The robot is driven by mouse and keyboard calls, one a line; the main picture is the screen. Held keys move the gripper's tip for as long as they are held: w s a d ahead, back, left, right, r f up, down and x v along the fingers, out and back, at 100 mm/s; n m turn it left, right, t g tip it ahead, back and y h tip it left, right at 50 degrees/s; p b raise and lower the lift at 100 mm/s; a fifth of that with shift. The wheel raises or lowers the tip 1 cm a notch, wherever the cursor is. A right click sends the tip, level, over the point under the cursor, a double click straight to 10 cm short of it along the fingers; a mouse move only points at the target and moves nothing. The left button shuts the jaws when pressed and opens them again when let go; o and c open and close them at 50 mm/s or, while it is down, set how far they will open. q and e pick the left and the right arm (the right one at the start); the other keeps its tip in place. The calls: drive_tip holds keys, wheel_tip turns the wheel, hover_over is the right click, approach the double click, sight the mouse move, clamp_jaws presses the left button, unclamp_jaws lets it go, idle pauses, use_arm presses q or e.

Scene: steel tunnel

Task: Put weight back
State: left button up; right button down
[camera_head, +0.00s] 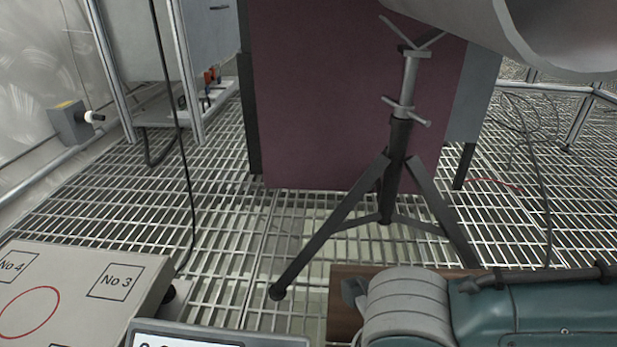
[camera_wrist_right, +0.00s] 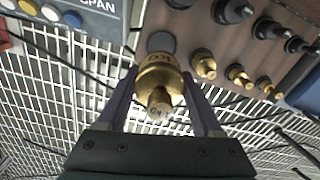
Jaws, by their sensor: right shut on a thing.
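A brass weight (camera_wrist_right: 160,85) with lettering on it is held between the fingers of my right gripper (camera_wrist_right: 160,76) in the right wrist view. A brown wooden board (camera_wrist_right: 236,46) lies beyond it, and a round dark grey spot (camera_wrist_right: 160,42) shows on the board just past the held weight. I cannot tell whether the weight touches the board. Smaller brass weights (camera_wrist_right: 204,66) stand in a row on the board, with darker weights (camera_wrist_right: 270,30) behind them. In the head view a corner of the board (camera_head: 343,312) shows beside my right arm. My left gripper is not in view.
A scale with coloured buttons (camera_wrist_right: 47,12) is at the wrist view's upper left; its display (camera_head: 185,338) shows at the head view's bottom edge. A box marked No 3 and No 4 (camera_head: 75,290) is at lower left. A black tripod (camera_head: 390,170) stands on the grating ahead.

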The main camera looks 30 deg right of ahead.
wheel_tip(320, 180, down, 12)
drive_tip(key=b, duration=0.8)
drive_tip(key=shift+d+b, duration=0.1)
drive_tip(key=shift+b, duration=0.3)
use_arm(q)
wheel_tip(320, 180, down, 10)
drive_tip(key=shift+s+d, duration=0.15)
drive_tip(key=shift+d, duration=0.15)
use_arm(e)
drive_tip(key=shift+r, duration=0.1)
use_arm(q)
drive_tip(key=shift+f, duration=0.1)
use_arm(e)
drive_tip(key=shift+c, duration=0.2)
unclamp_jaws()
drive_tip(key=shift+f, duration=0.2)
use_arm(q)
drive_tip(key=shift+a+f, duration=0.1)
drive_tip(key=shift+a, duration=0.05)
use_arm(e)
drive_tip(key=shift+r, duration=0.15)
